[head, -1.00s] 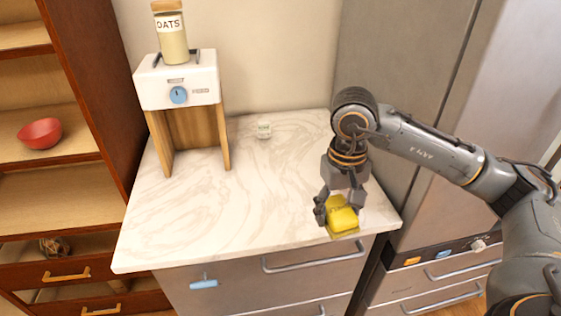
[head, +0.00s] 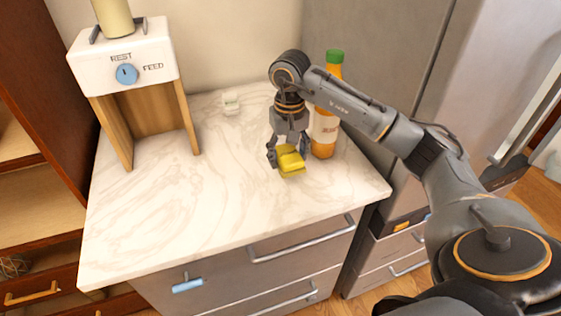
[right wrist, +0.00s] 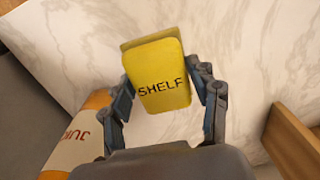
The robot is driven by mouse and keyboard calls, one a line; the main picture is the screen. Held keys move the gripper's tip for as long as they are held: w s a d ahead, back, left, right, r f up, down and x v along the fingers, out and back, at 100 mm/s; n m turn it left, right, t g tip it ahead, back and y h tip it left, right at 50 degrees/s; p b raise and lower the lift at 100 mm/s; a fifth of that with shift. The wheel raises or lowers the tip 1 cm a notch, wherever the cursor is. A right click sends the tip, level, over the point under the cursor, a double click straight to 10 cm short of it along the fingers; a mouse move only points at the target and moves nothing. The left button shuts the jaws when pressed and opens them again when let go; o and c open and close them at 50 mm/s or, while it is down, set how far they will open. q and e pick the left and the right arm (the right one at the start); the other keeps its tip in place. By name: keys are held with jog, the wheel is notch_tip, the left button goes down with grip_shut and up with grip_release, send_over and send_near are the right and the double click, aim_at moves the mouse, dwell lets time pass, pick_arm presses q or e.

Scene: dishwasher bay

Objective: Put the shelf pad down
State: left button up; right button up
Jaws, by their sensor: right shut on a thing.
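The yellow shelf pad (head: 291,162) is held over the marble counter (head: 215,205), toward its right side. In the right wrist view the pad (right wrist: 158,72) faces the camera with the word SHELF on it. My right gripper (head: 287,157) is shut on the pad, with one finger on each side; its fingers also show in the right wrist view (right wrist: 165,95). I cannot tell whether the pad's underside touches the counter. My left gripper is not in view.
An orange juice bottle (head: 326,110) with a green cap stands just right of my gripper. A white dispenser (head: 125,65) on wooden legs stands at the left, and a small white item (head: 230,102) sits at the back. The counter's front middle is clear.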

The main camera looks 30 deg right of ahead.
jog(key=shift+w+a+f, duration=0.3)
jog(key=shift+w+f, duration=0.2)
jog(key=shift+f, duration=0.15)
jog(key=f+p, duration=0.1)
jog(key=f, duration=0.1)
jog(key=f+p, duration=0.1)
jog(key=shift+w+a+f, duration=0.2)
jog(key=shift+w+f, duration=0.15)
jog(key=shift+w, duration=0.05)
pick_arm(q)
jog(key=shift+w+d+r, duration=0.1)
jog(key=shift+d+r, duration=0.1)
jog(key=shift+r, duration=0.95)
pick_arm(e)
jog(key=shift+f, duration=0.2)
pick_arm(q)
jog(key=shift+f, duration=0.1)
pick_arm(e)
jog(key=shift+f, duration=0.1)
jog(key=shift+f, duration=0.1)
jog(key=o, duration=1.1)
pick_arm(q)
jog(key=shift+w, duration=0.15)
